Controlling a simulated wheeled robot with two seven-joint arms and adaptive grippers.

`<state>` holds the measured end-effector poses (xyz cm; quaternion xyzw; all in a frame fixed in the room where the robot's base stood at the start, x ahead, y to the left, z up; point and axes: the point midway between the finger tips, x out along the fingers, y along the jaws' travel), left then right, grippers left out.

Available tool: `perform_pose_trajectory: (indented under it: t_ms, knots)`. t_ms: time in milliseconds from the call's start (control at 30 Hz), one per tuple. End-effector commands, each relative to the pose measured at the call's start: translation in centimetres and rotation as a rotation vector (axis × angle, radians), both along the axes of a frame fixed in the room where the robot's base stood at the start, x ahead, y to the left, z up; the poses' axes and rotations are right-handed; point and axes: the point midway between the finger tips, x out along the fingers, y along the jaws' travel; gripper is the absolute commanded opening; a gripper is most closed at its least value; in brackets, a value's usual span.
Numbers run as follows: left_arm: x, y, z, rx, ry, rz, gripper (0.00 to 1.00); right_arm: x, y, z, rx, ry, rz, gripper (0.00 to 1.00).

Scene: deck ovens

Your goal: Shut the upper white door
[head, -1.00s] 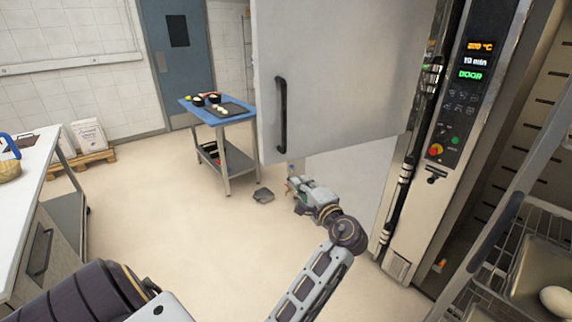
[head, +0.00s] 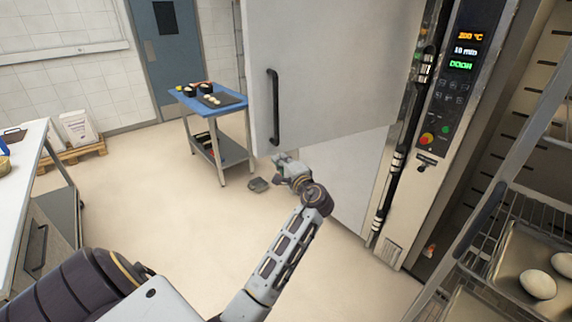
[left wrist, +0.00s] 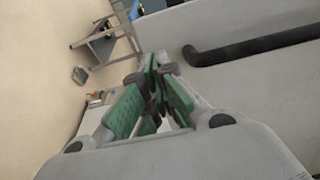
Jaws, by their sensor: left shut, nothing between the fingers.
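The upper white door (head: 335,65) stands open in the head view, a large flat panel swung out from the oven. Its black bar handle (head: 273,106) is upright near the free left edge. In the left wrist view the handle (left wrist: 250,47) crosses the upper right, on the pale door face (left wrist: 265,85). My left gripper (head: 279,158) is shut and empty, just under the door's lower edge in the picture, below the handle. Its green-padded fingers (left wrist: 154,68) show in the left wrist view, apart from the handle. Whether the fingertips touch the door cannot be told. My right gripper is not in view.
A lower white panel (head: 345,180) shows beneath the door. The oven's control panel (head: 455,90) is at the right, with a rack of dough trays (head: 515,290) in front. A blue-topped cart (head: 225,108) stands behind; a white counter (head: 25,160) is left.

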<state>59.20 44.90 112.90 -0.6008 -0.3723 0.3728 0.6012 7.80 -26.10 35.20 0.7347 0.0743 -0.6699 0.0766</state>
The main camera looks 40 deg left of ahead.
Motion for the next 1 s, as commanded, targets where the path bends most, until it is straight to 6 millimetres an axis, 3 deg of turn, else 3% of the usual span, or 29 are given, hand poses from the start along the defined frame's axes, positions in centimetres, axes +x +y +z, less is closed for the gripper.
perform_pose_trajectory:
  t_ms: [400,1000]
  knots:
    - [1.8,3.6,0.1,0.001,0.0,0.0,0.0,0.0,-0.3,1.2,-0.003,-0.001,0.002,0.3]
    - [2.0,4.2,0.0,0.0,0.0,-0.004,0.0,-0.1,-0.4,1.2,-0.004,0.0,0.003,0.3]
